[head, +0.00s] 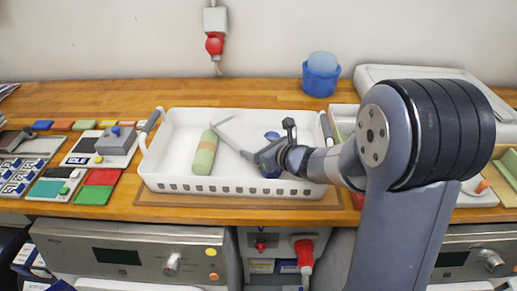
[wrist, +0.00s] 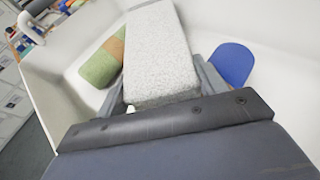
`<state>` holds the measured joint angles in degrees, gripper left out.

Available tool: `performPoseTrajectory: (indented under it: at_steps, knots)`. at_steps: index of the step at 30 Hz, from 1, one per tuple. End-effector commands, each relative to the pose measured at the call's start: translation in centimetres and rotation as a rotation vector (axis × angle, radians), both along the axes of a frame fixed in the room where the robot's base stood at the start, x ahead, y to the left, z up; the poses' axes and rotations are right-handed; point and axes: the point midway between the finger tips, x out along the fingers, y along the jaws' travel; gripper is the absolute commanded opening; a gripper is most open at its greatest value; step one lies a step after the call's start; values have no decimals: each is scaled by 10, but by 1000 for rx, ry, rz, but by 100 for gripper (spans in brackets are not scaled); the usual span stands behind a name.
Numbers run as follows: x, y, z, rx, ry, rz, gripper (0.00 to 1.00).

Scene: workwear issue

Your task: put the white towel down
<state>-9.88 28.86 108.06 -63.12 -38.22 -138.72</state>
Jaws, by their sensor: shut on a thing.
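My gripper (wrist: 163,88) is shut on the white towel (wrist: 158,45), a pale, speckled, folded block that extends away from me between the two fingers. In the head view my gripper (head: 262,157) is inside the outline of the white basket (head: 240,186). In the wrist view the basket's pale walls surround the towel. I cannot tell whether its underside touches the basket floor. A green rolled towel (head: 205,153) with a brown band (wrist: 115,47) lies to the left of the white towel.
A blue round item (wrist: 233,62) is in the basket, right of the white towel. A blue tub (head: 321,78) stands behind the basket on the wooden counter (head: 120,95). Coloured blocks and trays (head: 100,178) crowd the left. A white tray (head: 420,73) is at the back right.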

Motion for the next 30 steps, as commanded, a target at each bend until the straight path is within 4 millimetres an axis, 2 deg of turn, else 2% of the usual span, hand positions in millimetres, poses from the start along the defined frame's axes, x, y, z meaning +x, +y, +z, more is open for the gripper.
performPoseTrajectory:
  at_steps: [9, 10, 17, 26, 30]
  knots:
    - [0, 0, -2, 0, -1, 0, 44]
    - [0, 0, -2, 0, -1, 0, 68]
    - [0, 0, -1, 0, -1, 0, 87]
    - [0, 0, 0, 0, -1, 0, 88]
    - [-6, -8, 5, 0, -2, -4, 88]
